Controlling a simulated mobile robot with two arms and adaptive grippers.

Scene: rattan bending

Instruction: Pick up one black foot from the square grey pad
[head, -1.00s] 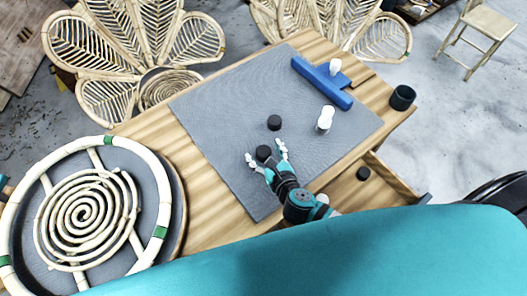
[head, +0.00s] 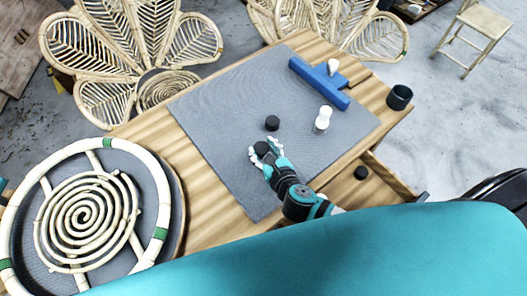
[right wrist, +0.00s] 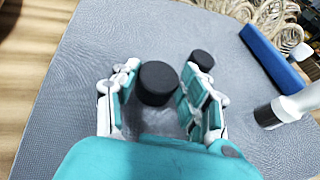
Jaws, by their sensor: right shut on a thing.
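The square grey pad (head: 215,120) lies on the wooden table. My right gripper (head: 265,150) is over the pad and shut on a black foot (head: 262,147), a short black cylinder. In the right wrist view this foot (right wrist: 158,83) sits between the two fingers of the gripper (right wrist: 155,90). A second black foot (head: 272,123) stands on the pad just beyond the gripper; it also shows in the right wrist view (right wrist: 202,60), behind the right finger. Whether the held foot still touches the pad cannot be told. My left gripper is not in view.
A white bottle (head: 322,119) and a blue tool (head: 320,82) are on the pad's right side. A dark cup (head: 399,97) stands at the table's right corner. An open drawer holds another black piece (head: 361,173). A rattan spiral frame (head: 85,215) is at left.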

